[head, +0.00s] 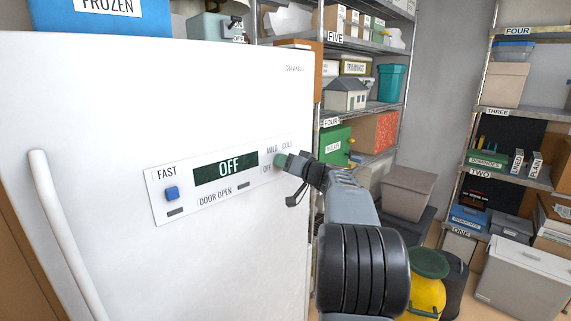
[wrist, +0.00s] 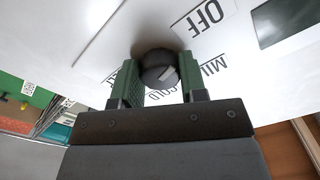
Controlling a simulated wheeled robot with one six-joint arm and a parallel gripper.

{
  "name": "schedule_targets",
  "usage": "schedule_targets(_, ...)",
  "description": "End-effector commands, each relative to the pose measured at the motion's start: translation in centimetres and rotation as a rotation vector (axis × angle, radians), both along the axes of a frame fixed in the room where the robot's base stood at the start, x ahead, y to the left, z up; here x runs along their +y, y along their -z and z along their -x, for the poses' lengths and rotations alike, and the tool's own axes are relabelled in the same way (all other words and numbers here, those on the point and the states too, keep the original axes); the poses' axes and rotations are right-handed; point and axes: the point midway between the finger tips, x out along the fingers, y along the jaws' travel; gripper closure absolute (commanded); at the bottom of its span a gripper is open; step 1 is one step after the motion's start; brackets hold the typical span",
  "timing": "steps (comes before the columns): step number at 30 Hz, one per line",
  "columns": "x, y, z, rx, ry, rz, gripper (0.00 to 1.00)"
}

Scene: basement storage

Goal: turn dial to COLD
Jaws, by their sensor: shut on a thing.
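The white freezer's control panel (head: 220,185) has a dark display (head: 225,168) that reads OFF. The dial (wrist: 155,60) is a dark round knob with a pale mark on its face, which I cannot read for certain as pointing at a label. The labels OFF, MILD and COLD surround it and appear upside down in the wrist view. My gripper (wrist: 158,82) has its two green fingers closed on opposite sides of the dial. In the head view my gripper (head: 283,160) reaches the panel's right end and hides the dial.
The panel also has a blue switch (head: 172,193) under FAST and a DOOR OPEN label. The white door handle (head: 65,235) is at the left. Loaded shelves (head: 362,107) stand behind, and a yellow container (head: 427,292) with a green lid is beside my arm.

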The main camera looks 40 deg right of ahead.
Motion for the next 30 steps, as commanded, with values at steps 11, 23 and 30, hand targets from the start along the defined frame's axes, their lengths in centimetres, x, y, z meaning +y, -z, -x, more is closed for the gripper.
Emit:
schedule_targets(11,0.02,0.29,0.04,0.029,0.002,-0.167,0.85)
schedule_targets(23,0.06,0.09,0.04,0.095,0.0,-0.535,0.85)
schedule_targets(30,0.08,-0.07,0.04,0.136,0.0,-0.761,0.85)
